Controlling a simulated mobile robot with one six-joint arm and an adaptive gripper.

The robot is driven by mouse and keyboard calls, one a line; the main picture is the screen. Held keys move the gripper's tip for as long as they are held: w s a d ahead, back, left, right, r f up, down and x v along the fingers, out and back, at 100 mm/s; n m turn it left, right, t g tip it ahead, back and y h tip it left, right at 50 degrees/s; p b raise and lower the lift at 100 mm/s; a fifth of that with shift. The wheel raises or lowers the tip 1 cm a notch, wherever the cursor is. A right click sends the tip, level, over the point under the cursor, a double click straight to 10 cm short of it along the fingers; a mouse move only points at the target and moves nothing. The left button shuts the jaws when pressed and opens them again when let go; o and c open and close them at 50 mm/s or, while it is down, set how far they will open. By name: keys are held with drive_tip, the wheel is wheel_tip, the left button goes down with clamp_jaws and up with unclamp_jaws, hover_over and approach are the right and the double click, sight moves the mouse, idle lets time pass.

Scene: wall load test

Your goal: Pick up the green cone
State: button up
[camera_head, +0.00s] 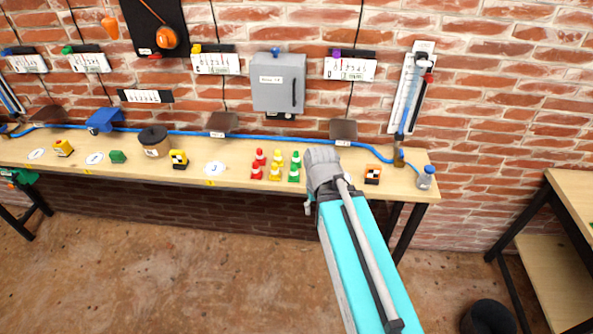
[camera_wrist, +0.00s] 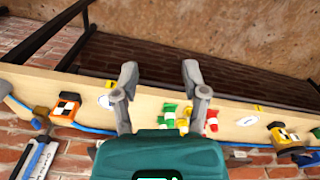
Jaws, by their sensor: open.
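Two green cones (camera_head: 295,166) with white bands stand on the long wooden table in the head view, one behind the other. They are the right column of a small group, beside yellow cones (camera_head: 276,166) and red cones (camera_head: 258,165). In the wrist view, the green cones (camera_wrist: 168,112) show between my fingers, nearer the right one, which partly hides the group. My gripper (camera_wrist: 159,72) is open with nothing between its tips. In the head view my grey wrist is just right of the green cones; the fingers are mostly hidden there.
A blue hose (camera_head: 290,139) runs along the back. A grey box (camera_head: 278,84) hangs on the brick wall. A yellow checkered block (camera_head: 179,159) stands left.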

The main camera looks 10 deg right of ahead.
drive_tip(key=shift+a, duration=0.25)
drive_tip(key=shift+o, duration=1.4)
drive_tip(key=shift+w+f, duration=0.1)
drive_tip(key=w+a+f+n+t+h+b, duration=0.25)
drive_tip(key=w+f+n+h+b, duration=0.45)
drive_tip(key=w+n+b, duration=0.45)
drive_tip(key=w+a+n+t+h+b, duration=0.4)
drive_tip(key=w+a+n+b, duration=0.3)
drive_tip(key=n, duration=0.5)
drive_tip(key=w+a+h, duration=0.1)
drive_tip(key=w+a, duration=0.1)
drive_tip(key=w, duration=0.1)
drive_tip(key=shift+w+a+r, duration=0.25)
drive_tip(key=shift+w+a, duration=0.1)
drive_tip(key=shift+d+f+b, duration=0.1)
drive_tip(key=shift+b, duration=0.2)
